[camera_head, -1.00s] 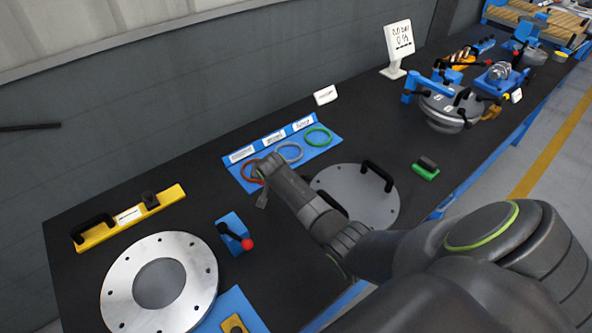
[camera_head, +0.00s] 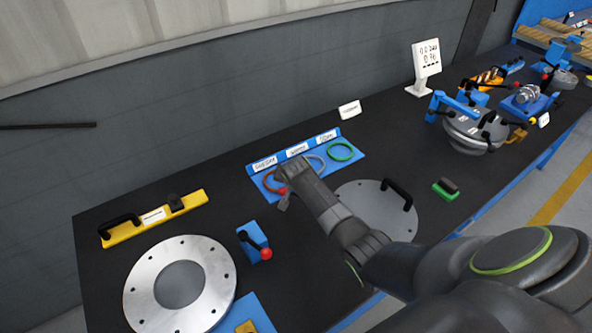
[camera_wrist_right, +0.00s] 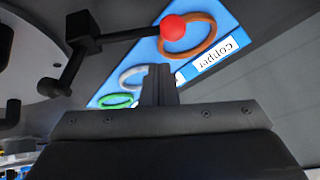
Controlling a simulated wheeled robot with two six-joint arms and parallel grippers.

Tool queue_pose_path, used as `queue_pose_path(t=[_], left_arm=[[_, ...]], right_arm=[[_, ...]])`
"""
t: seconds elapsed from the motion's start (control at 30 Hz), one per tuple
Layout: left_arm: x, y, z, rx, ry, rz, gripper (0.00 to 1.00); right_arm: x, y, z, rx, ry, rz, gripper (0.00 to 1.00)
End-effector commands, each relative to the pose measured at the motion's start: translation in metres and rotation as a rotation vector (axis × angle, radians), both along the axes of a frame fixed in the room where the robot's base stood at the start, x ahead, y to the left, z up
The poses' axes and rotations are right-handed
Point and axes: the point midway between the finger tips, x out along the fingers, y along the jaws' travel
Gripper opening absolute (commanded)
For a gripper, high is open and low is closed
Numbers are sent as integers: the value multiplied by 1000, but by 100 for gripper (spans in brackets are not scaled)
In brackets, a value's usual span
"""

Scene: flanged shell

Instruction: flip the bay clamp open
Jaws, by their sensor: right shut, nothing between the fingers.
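A clamp lever with a red ball knob (camera_wrist_right: 173,27) and a black arm shows in the right wrist view, over the copper ring. In the head view a red knob (camera_head: 281,190) peeks out beside my right gripper (camera_head: 284,205); my arm hides the rest of that clamp. Another clamp (camera_head: 251,240), blue with a black lever and red knob, stands at the lower left. I cannot tell which is the bay clamp. My right gripper is shut and empty, its fingers (camera_wrist_right: 159,84) a little apart from the lever in the picture. My left gripper is out of view.
A blue tray (camera_head: 256,166) holds red-brown, grey and green rings behind my gripper. A bolted flange ring (camera_head: 208,265) and a yellow bar (camera_head: 186,203) lie left. Bare dark bench lies between.

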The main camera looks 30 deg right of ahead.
Motion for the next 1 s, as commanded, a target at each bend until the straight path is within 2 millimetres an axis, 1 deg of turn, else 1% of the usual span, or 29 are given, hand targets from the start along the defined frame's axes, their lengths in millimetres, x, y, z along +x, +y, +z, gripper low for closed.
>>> queue_pose_path(t=[0.03, 0.07, 0.17, 0.5, 0.73, 0.83, 1.0], left_arm=[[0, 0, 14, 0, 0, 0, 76], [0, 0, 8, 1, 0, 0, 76], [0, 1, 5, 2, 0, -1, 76], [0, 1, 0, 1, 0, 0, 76], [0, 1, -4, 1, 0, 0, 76], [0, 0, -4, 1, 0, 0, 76], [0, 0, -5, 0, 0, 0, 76]], right_arm=[[1, -3, 15, -1, -1, 1, 0], [-1, -1, 11, 0, 0, 1, 0], [-7, 3, 19, -1, -3, 1, 0], [-29, 15, 56, -2, -3, 1, 0], [-42, 22, 78, -3, -2, 1, 0], [-45, 24, 84, -2, -1, 1, 0], [-48, 25, 88, -3, 0, 1, 0]])
